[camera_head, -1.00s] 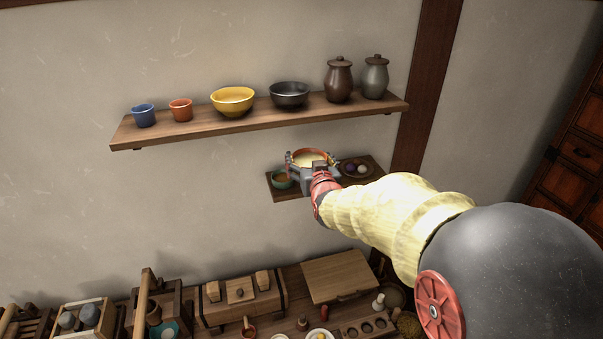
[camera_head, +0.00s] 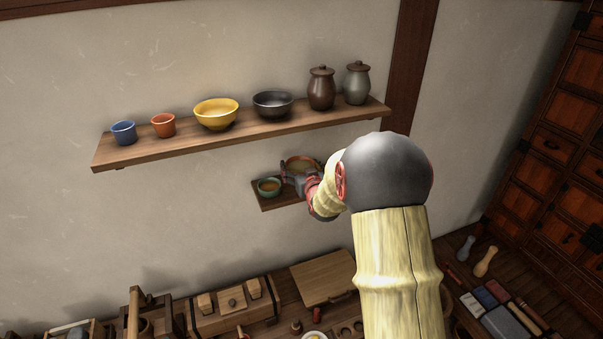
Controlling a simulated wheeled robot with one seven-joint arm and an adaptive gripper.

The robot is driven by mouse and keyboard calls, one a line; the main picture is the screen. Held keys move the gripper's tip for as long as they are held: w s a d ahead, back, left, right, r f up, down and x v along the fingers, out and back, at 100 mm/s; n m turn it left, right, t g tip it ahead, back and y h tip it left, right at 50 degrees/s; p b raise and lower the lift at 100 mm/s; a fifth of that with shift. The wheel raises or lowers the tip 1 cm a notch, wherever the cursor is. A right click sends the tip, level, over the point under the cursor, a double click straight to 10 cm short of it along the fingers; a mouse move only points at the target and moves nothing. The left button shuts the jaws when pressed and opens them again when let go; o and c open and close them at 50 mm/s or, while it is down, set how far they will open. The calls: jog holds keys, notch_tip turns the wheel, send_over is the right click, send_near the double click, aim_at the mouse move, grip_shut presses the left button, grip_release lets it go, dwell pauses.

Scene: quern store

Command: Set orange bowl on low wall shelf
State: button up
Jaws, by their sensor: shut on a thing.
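My arm hides the shelf's right part.
The long upper shelf (camera_head: 160,150) holds a blue cup (camera_head: 124,132), an orange cup (camera_head: 163,125), a yellow bowl (camera_head: 216,114), a black bowl (camera_head: 273,104) and two lidded jars (camera_head: 321,88). A crowded bench with a wooden board (camera_head: 322,278) lies below.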

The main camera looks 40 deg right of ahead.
aim_at(300, 169)
jog(key=shift+w+d+f, duration=0.3)
jog(key=shift+d+f, duration=0.25)
jog(key=shift+f, duration=0.25)
notch_tip(300, 169, down, 3)
jog(key=shift+r+p, duration=0.1)
jog(key=shift+p, duration=0.65)
jog(key=shift+f, duration=0.2)
jog(key=o, duration=0.9)
jog(key=shift+o, duration=0.3)
jog(key=shift+r, duration=0.15)
